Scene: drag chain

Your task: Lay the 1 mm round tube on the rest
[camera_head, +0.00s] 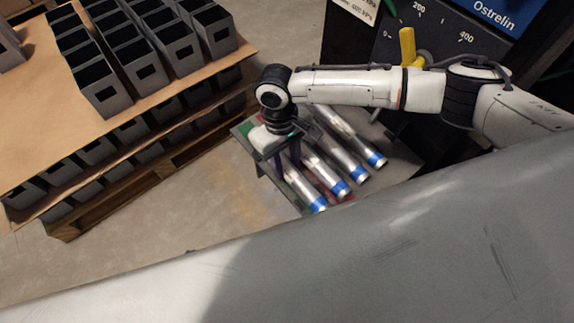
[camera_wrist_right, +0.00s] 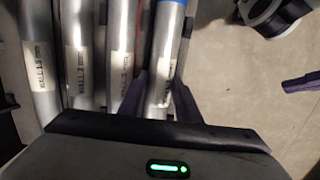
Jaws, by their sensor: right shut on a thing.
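Several shiny metal tubes with blue bands near one end lie side by side on a dark stand (camera_head: 400,170). My right gripper (camera_head: 287,160) points down at the leftmost tube (camera_head: 307,191) in the head view. In the right wrist view its purple fingers (camera_wrist_right: 158,98) are shut on the rightmost tube (camera_wrist_right: 166,45), one on each side. That tube has a pale label; its figure is too blurred to read. I cannot tell whether it is clear of the stand. A purple finger-like piece (camera_wrist_right: 300,83) at the right edge may be my left gripper.
Grey open boxes (camera_head: 125,50) stand on a brown sheet over a pallet (camera_head: 150,175) at left. A dark machine with a dial (camera_head: 430,30) and a yellow handle (camera_head: 408,46) stands behind my right arm. A broad grey surface (camera_head: 330,270) hides the near area. Floor between is clear.

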